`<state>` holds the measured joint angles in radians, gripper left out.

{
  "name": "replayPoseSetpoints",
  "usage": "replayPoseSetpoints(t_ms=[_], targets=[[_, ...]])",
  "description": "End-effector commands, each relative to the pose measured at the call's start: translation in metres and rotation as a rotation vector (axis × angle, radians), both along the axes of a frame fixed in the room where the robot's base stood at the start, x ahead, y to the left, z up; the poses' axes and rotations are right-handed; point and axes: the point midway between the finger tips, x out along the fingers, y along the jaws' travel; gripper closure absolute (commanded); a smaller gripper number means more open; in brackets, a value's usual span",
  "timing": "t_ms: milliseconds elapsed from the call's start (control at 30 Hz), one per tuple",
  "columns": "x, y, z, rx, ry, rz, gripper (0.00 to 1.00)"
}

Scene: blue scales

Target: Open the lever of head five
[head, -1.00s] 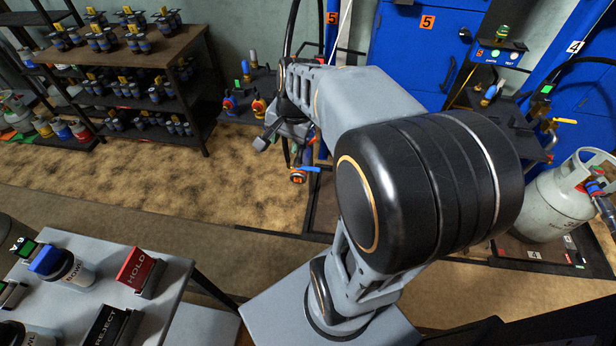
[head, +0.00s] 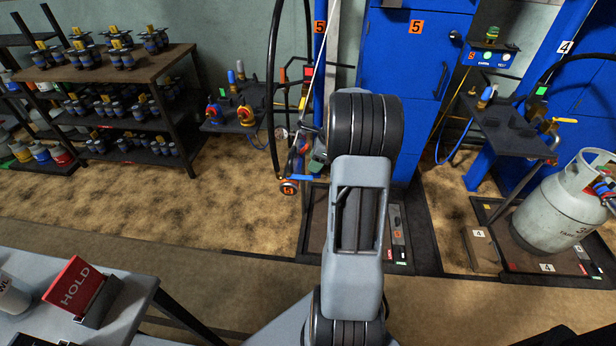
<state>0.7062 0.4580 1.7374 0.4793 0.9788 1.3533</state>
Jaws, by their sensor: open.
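Head five (head: 288,187), with a round orange "5" tag, hangs low on a black hose beside the blue post of station five. The fittings just above it are small and crowded, so I cannot make out its lever or tell whether it is open or shut. My arm stands upright in the middle of the head view, just right of head five. My gripper is hidden behind my own arm, so I cannot see how it stands relative to the lever.
A blue cabinet marked 5 (head: 415,60) stands behind my arm. A shelf rack (head: 120,75) of valves is at the left. A grey gas cylinder (head: 560,205) stands at the right. A table with a red HOLD sign (head: 75,285) is at lower left. The floor between is clear.

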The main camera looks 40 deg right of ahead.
Motion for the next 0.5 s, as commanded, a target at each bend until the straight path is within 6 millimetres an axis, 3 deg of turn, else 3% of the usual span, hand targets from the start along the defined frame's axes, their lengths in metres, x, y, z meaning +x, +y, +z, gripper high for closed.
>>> replayPoseSetpoints(t_ms=[33, 200, 500], targets=[[0.002, 0.003, -0.013, 0.002, 0.002, 0.001, 0.55], [0.009, 0.011, -0.037, 0.001, 0.002, 0.003, 0.55], [0.017, 0.018, -0.059, -0.001, -0.001, 0.002, 0.55]])
